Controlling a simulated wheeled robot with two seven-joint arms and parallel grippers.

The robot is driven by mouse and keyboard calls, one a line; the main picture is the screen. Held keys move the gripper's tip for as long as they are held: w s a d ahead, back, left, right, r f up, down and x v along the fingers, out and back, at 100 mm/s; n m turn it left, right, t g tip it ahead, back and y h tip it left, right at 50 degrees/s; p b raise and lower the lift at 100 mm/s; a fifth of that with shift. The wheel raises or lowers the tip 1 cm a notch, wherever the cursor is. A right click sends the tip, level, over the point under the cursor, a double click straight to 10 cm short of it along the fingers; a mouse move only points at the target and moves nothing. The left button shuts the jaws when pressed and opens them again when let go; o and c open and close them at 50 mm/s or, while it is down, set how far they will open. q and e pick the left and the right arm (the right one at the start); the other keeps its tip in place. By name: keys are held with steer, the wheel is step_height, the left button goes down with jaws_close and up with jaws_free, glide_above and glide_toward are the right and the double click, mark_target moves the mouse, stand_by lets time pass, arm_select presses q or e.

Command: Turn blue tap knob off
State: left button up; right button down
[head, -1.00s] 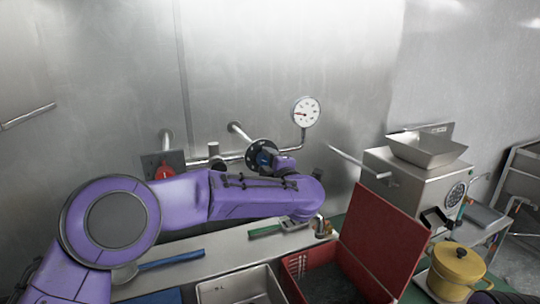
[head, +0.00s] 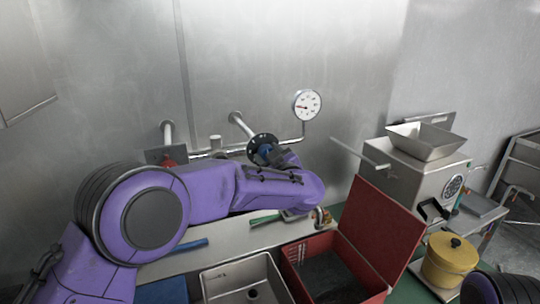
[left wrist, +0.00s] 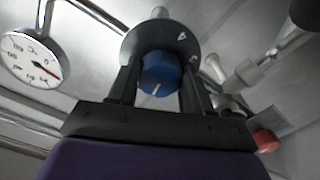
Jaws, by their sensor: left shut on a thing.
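The blue tap knob (left wrist: 160,75) sits in front of a round black dial plate (left wrist: 180,36) with white marks, on the wall pipework. Its white pointer line shows on its face in the left wrist view. In the head view the knob (head: 265,151) is small and partly hidden by my gripper. My left gripper (left wrist: 160,66) has one dark finger on each side of the knob and is shut on it. It also shows in the head view (head: 271,155) at the end of my purple arm. My right gripper is not in view.
A pressure gauge (head: 307,105) stands right of the knob, and a red knob (head: 168,163) left of it. Below are a sink (head: 246,280) and an open red box (head: 381,237). A metal grinder (head: 425,175) and yellow pot (head: 452,262) stand at right.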

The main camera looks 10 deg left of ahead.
arm_select(q)
steer(key=shift+w+a+r+m, duration=0.15)
steer(key=shift+r+m, duration=0.5)
steer(key=shift+m, duration=0.35)
steer(key=o, duration=1)
steer(key=shift+f, duration=0.1)
steer(key=shift+o, duration=0.2)
steer(key=shift+w+a+f, duration=0.1)
steer(key=shift+w+f, duration=0.05)
steer(key=shift+f, duration=0.1)
steer(key=b+v, duration=0.4)
steer(key=v, duration=0.6)
steer(key=shift+b, duration=0.4)
